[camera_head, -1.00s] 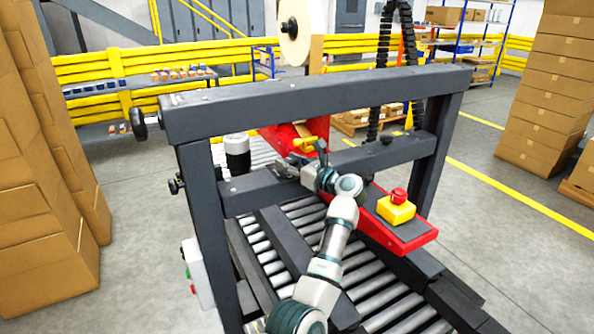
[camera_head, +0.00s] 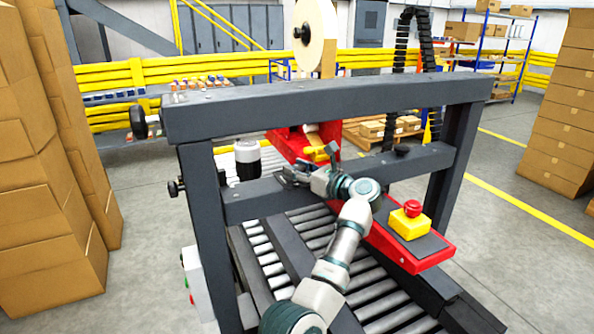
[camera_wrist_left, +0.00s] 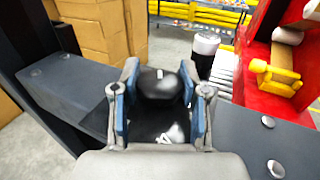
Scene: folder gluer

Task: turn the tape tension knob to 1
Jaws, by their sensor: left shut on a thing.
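A black round knob (camera_wrist_left: 160,86) with a small white mark on its top shows in the left wrist view. It stands on a black plate (camera_wrist_left: 150,125) with white markings that are too blurred to read. I take it for the tape tension knob. My left gripper (camera_wrist_left: 160,95) is shut on it, with one blue-padded finger on each side. In the head view my left gripper (camera_head: 288,174) is at the grey crossbar (camera_head: 250,200) of the machine and hides the knob. My right gripper is not in view.
A grey upper beam (camera_head: 330,107) spans above my left arm. A red panel with a yellow-and-red stop button (camera_head: 410,221) lies to the right. A red tape unit with a yellow part (camera_head: 320,153) stands behind the gripper. Rollers (camera_head: 385,305) run below. Cardboard stacks (camera_head: 45,245) stand left.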

